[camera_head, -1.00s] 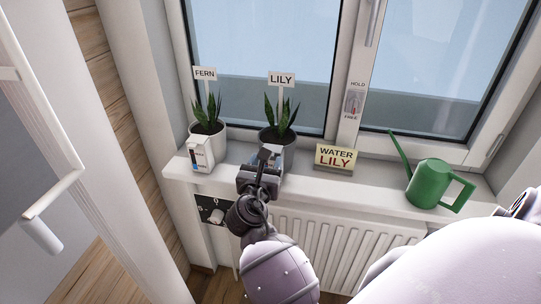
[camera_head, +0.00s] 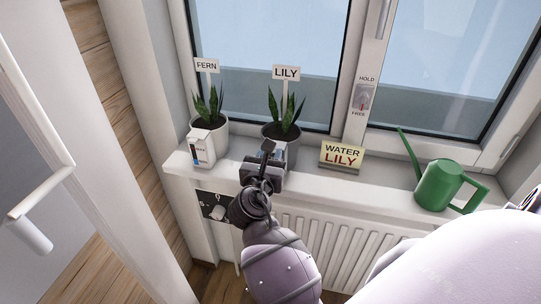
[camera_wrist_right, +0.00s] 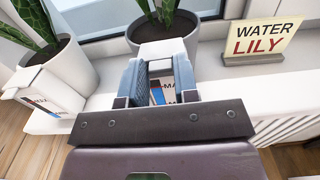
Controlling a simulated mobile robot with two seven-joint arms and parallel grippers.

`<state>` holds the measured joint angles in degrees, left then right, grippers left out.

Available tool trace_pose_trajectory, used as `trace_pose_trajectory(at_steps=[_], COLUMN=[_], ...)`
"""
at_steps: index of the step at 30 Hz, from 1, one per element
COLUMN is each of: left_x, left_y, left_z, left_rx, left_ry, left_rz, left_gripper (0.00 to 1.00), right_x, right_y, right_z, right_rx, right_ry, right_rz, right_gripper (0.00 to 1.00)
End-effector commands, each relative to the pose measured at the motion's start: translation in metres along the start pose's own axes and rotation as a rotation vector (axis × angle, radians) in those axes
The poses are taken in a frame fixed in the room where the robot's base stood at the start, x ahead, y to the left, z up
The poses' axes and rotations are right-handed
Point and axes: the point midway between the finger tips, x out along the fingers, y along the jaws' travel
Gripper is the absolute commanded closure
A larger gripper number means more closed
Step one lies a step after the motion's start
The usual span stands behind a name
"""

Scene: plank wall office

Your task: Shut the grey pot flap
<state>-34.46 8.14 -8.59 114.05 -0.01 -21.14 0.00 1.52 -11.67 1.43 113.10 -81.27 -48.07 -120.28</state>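The grey pot (camera_head: 291,153) with the LILY sign stands on the windowsill, partly hidden behind my right gripper (camera_head: 267,152). In the right wrist view the grey pot (camera_wrist_right: 185,27) is just beyond the fingertips. Its light grey flap (camera_wrist_right: 163,49) shows as a panel in front of the pot, above a box front with a "MAX" label. My right gripper (camera_wrist_right: 160,68) is open, fingers apart, with the flap and label seen through the gap. I cannot tell whether it touches the flap, or the flap's exact angle. My left gripper is not in view.
The pale FERN pot (camera_head: 217,139) with its white box (camera_head: 203,150) stands to the left. A WATER LILY sign (camera_head: 342,157) and a green watering can (camera_head: 440,184) stand to the right. A radiator (camera_head: 330,238) is below the sill (camera_head: 385,184). A HOLD/FREE switch (camera_head: 363,98) is on the window frame.

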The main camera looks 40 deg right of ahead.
Motion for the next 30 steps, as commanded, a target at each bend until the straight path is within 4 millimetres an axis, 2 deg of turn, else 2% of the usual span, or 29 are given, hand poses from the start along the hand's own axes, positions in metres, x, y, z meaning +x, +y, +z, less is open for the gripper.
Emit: trace_pose_trajectory(at_steps=[1, 5, 18, 28, 29, 30], left_x=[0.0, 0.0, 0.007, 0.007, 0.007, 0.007], left_y=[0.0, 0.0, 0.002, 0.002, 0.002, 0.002], left_z=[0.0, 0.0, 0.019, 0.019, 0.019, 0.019], left_rx=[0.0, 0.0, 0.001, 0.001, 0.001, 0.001], left_ry=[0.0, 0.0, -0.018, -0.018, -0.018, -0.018], left_rz=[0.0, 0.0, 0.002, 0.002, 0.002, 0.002], left_gripper=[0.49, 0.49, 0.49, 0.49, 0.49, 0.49], right_x=[0.0, 0.0, 0.0, 0.0, 0.0, 0.0], right_y=[0.0, 0.0, 0.0, 0.0, 0.0, 0.0], right_z=[0.0, 0.0, -0.013, -0.011, -0.011, -0.011], right_rx=[0.0, 0.0, -0.005, -0.001, -0.001, -0.001], right_ry=[0.0, 0.0, -0.129, -0.14, -0.14, -0.14], right_rz=[0.0, 0.0, 0.0, 0.0, 0.0, 0.0], right_gripper=[0.8, 0.98, 0.98, 0.98, 0.72, 0.66])
